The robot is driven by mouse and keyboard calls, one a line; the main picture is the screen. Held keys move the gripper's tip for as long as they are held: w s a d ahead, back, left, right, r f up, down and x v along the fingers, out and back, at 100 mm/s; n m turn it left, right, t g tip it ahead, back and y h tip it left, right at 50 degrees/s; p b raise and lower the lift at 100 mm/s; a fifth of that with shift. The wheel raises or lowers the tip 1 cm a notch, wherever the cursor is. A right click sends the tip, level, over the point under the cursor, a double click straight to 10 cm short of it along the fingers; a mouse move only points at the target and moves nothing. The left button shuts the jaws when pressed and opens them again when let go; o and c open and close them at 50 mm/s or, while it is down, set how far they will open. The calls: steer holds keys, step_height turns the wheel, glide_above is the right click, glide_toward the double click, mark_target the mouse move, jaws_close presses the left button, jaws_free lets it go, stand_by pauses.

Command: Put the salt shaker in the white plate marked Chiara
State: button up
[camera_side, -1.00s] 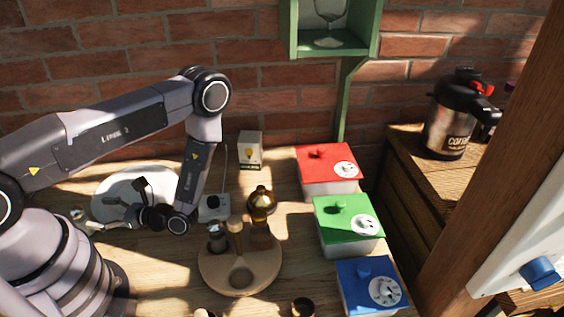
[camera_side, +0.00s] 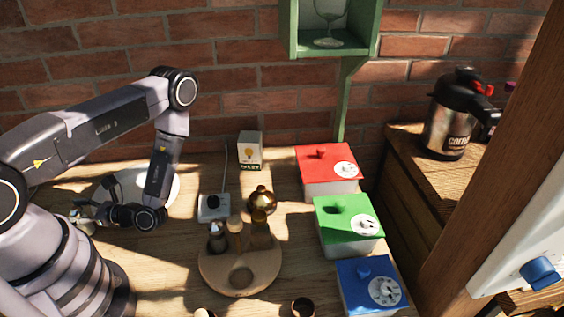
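A white plate (camera_side: 168,187) lies at the back left of the table, partly covered by my arm; no name on it can be read. My gripper (camera_side: 98,208) is low at the plate's left front side, mostly hidden behind my wrist and in shadow. I cannot tell whether its fingers are open or shut. Small pale and metallic shapes (camera_side: 84,224) show beside it, too unclear to name. A small shaker with a silvery top (camera_side: 216,236) stands on the round wooden stand (camera_side: 240,284); I cannot tell whether it is the salt shaker.
The stand also bears a wooden-topped piece (camera_side: 235,228) and a dark bottle (camera_side: 260,232). An amber round pot (camera_side: 262,198), a grey socket block (camera_side: 213,208) and a bulb box (camera_side: 250,150) stand behind. Red (camera_side: 327,168), green (camera_side: 347,222) and blue (camera_side: 370,285) lidded boxes line the right edge.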

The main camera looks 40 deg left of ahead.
jaws_close()
steer(key=shift+r, duration=0.3)
step_height(320, 180, up, 8)
steer(key=shift+f, duration=0.15)
steer(key=w+d+m+t+y, duration=0.25)
steer(key=w+m+t, duration=0.55)
steer(key=w+t, duration=0.7)
steer(key=shift+m+g, duration=0.5)
steer(key=shift+g, duration=0.3)
steer(key=shift+w+f, duration=0.5)
steer(key=shift+f, duration=0.75)
steer(key=shift+w+f, duration=0.55)
steer(key=shift+f, duration=0.65)
steer(key=shift+w+f, duration=0.5)
steer(key=shift+f, duration=0.75)
